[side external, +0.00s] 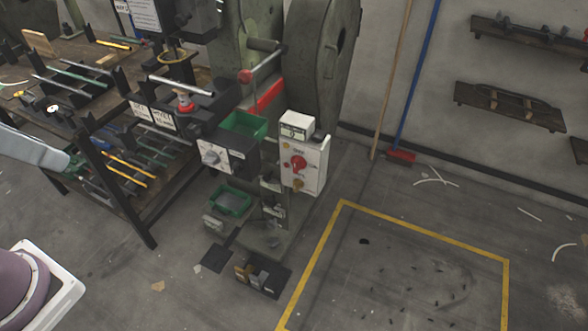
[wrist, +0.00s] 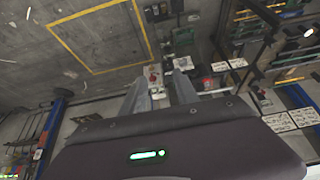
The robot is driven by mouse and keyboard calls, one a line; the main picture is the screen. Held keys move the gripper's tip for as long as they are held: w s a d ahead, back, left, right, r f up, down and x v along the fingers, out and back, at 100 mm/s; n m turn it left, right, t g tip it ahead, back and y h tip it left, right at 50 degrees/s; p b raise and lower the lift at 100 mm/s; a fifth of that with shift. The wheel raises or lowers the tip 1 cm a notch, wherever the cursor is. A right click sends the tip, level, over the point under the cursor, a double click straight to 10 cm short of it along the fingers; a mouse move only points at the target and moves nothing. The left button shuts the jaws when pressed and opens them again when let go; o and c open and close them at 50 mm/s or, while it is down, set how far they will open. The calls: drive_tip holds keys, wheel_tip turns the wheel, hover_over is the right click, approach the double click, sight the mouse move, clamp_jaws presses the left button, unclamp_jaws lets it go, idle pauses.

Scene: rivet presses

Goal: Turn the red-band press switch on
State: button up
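The green press (side external: 240,30) carries a red band (side external: 268,95) on its body. A pale switch box (side external: 311,150) with a red rotary knob (side external: 298,163) faces out at its front right. A dark box with a light plate and a grey rotary knob (side external: 212,155) sits to its left. In the wrist view the pale box (wrist: 152,74) lies beyond my gripper (wrist: 160,94). My gripper's two grey fingers are apart, with nothing seen between them, and look clear of the box. Knob positions are too small to read.
A tool bench (side external: 130,100) with racks stands at the left. Green bins (side external: 231,200) sit around the press. A blue-handled broom (side external: 417,75) leans on the wall. The yellow-marked floor (side external: 430,270) at the right has only small debris.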

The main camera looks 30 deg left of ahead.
sight(295, 167)
drive_tip(key=w+a+r+m+g+y, duration=0.1)
drive_tip(key=w+a+r+m+y, duration=0.1)
drive_tip(key=w+a+m+y, duration=0.75)
drive_tip(key=w+a+r+m+t, duration=0.25)
drive_tip(key=w+a, duration=0.25)
drive_tip(key=w, duration=0.6)
drive_tip(key=w+d+r+m+t, duration=0.2)
drive_tip(key=w+d+m+t, duration=0.55)
drive_tip(key=w+m, duration=0.35)
drive_tip(key=w+d+f+m+t+h, duration=0.1)
drive_tip(key=w+d+m+t+h, duration=0.1)
drive_tip(key=w+d+m+h, duration=0.35)
drive_tip(key=w+d+f+m+t+h, duration=0.1)
drive_tip(key=w+d+m+h, duration=0.15)
drive_tip(key=d+m, duration=0.55)
drive_tip(key=d+f+h, duration=0.1)
drive_tip(key=d+f, duration=0.1)
drive_tip(key=f, duration=2.2)
drive_tip(key=d+f+h, duration=0.1)
drive_tip(key=d+f, duration=0.1)
drive_tip(key=f, duration=2.2)
drive_tip(key=shift+n+y, duration=0.25)
drive_tip(key=w, duration=0.7)
drive_tip(key=shift+w+d+f, duration=0.1)
drive_tip(key=shift+d+f, duration=0.1)
